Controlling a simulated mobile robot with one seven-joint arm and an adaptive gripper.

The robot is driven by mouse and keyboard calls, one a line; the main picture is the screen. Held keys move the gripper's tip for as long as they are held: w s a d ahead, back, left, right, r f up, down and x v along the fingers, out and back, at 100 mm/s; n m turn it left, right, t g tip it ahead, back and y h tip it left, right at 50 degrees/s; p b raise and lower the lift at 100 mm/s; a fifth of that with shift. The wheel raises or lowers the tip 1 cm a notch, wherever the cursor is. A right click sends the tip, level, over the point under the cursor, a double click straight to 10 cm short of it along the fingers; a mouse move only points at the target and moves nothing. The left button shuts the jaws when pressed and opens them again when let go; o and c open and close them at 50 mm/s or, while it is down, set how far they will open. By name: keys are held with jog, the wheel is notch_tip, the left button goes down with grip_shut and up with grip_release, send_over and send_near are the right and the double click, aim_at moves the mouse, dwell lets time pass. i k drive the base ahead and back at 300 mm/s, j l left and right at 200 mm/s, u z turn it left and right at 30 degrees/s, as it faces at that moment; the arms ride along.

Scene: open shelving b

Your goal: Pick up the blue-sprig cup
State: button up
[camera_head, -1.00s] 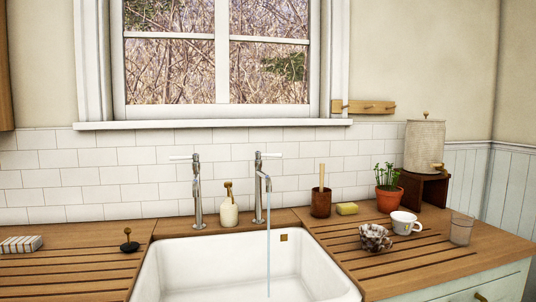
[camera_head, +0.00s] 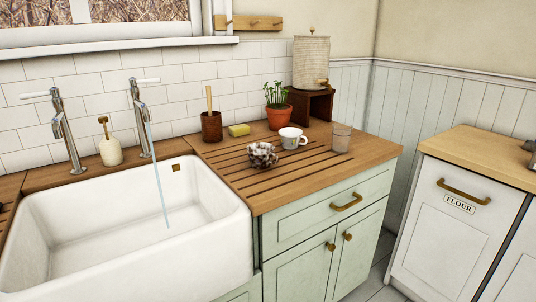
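A white cup with a small dark sprig pattern (camera_head: 291,139) stands upright on the wooden draining counter (camera_head: 232,184), right of the sink. The sprig's colour is too small to be sure of. It sits just in front of the potted plant (camera_head: 277,110), between a crumpled grey-brown patterned cloth or bowl-like thing (camera_head: 262,154) at its front left and a clear glass (camera_head: 340,138) at its right. It looks apart from the glass. My gripper is not in view.
The white sink (camera_head: 120,220) has water running from the right tap (camera_head: 141,115). A yellow sponge (camera_head: 239,130), a brown pot (camera_head: 211,125) and a beige dispenser on a dark stand (camera_head: 311,62) are along the back. A flour cabinet (camera_head: 462,210) stands right, past a floor gap.

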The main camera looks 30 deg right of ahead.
aim_at(260, 155)
jog(key=i+l, duration=0.1)
jog(key=l, duration=0.4)
jog(key=i+l, duration=0.1)
jog(key=l, duration=0.4)
jog(key=i+l, duration=0.1)
jog(key=l, duration=0.9)
jog(key=i+l, duration=0.15)
jog(key=l, duration=0.35)
jog(key=l+u, duration=0.15)
jog(key=l, duration=0.2)
jog(key=k+l+u, duration=0.15)
jog(key=l, duration=0.2)
jog(key=k+l+u, duration=0.1)
jog(key=l, duration=0.25)
jog(key=i+j+z, duration=0.15)
jog(key=i, duration=0.3)
jog(key=i+z, duration=0.2)
jog(key=i, duration=0.2)
jog(key=j, duration=0.05)
